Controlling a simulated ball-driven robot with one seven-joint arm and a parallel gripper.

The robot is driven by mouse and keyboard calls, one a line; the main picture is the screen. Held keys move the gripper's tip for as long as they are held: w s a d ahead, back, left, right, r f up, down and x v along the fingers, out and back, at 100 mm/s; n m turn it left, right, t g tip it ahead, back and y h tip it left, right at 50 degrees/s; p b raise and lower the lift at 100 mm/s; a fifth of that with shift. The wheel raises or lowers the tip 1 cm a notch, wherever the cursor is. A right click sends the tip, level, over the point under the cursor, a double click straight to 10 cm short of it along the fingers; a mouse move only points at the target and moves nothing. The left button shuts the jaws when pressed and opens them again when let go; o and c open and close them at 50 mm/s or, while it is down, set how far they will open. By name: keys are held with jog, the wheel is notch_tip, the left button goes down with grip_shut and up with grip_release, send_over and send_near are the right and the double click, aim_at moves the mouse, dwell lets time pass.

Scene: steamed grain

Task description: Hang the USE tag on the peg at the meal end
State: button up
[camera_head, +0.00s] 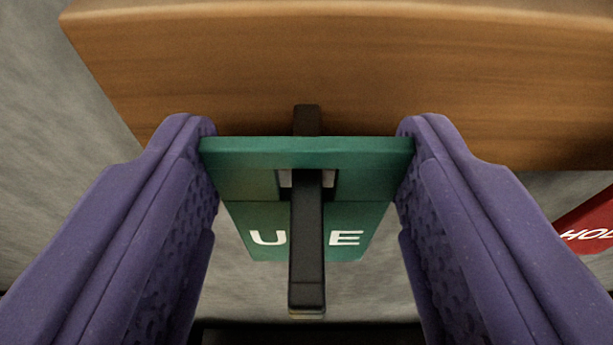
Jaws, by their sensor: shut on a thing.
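The green USE tag (365,185) is in the middle of the head camera view. My gripper (306,140) is shut on it, with one purple finger against each side edge near the top. A black peg (306,240) runs in front of the tag and hides the middle letter, so only U and E show. The tag's slot shows around the peg, and the peg appears to pass through it. Whether the tag's weight rests on the peg I cannot tell.
A wooden board or shelf edge (350,70) spans the top, just behind the tag and peg. A red tag (590,225) reading "HOL" is partly cut off at the right. A grey mottled surface (50,170) lies behind. A dark strip crosses the bottom.

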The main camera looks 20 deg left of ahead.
dwell(0.3)
jog(key=o, duration=1.1)
jog(key=shift+s, duration=0.1)
jog(key=b+v, duration=0.1)
jog(key=v, duration=0.6)
jog(key=shift+s+d, duration=0.15)
jog(key=shift+s, duration=0.2)
jog(key=shift+r, duration=0.1)
